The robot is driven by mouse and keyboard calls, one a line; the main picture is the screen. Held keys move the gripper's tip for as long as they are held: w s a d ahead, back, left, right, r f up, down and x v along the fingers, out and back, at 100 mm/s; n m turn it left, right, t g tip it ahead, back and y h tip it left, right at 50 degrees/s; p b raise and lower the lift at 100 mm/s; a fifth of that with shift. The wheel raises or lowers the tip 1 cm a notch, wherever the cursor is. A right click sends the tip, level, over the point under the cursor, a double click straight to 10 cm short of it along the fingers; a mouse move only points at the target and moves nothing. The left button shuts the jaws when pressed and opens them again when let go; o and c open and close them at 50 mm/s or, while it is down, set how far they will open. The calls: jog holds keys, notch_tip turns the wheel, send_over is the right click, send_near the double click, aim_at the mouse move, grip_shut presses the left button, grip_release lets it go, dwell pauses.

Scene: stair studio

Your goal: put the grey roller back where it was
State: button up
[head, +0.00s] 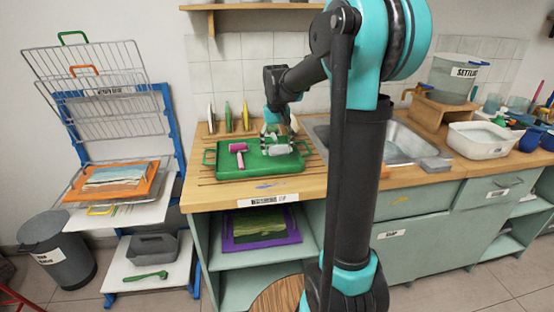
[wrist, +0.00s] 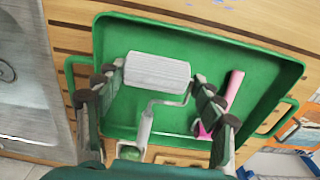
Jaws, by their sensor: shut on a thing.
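The grey roller (head: 279,149) is at the right part of the green tray (head: 258,171), under my gripper (head: 277,134). In the wrist view the grey roller (wrist: 157,74) has a pale cylinder and a bent wire handle, and it lies between the two fingers of my gripper (wrist: 157,88), which is shut on it. The green tray (wrist: 225,53) fills the view behind it. I cannot tell whether the roller touches the tray floor or hangs just above it. A pink roller (head: 238,149) lies in the left part of the tray; it also shows in the wrist view (wrist: 234,90).
The tray stands on a slatted wooden worktop (head: 205,196). A sink (head: 400,145) is to its right, and several upright coloured handles (head: 228,116) stand behind it. A drying rack (head: 110,125) is at the left, with a grey bin (head: 58,250) below.

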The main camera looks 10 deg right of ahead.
jog(key=shift+f, duration=2.55)
jog(key=shift+f, duration=0.1)
jog(key=o, duration=1.1)
jog(key=shift+o, duration=0.2)
notch_tip(320, 180, up, 12)
jog(key=shift+s+a+r, duration=0.1)
jog(key=shift+s+r, duration=0.05)
